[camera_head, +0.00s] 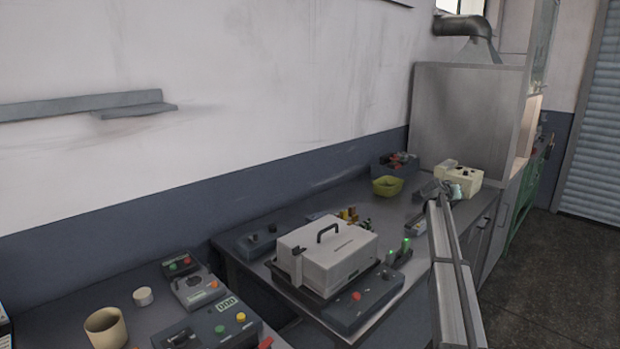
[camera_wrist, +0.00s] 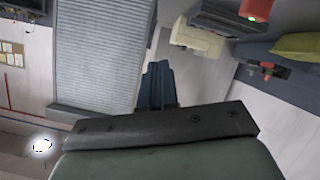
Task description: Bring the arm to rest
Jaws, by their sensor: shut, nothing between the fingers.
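My gripper (camera_wrist: 158,72) shows in the wrist view as dark blue fingers pressed together, with nothing between them. In the head view my arm's grey links rise at the right, in front of the bench. The arm's far end is close to the cream box in that picture. I cannot clearly make out the fingertips there. No pan can be made out in either view.
A white case (camera_head: 330,258) sits mid-bench. Open floor (camera_head: 550,275) lies at right.

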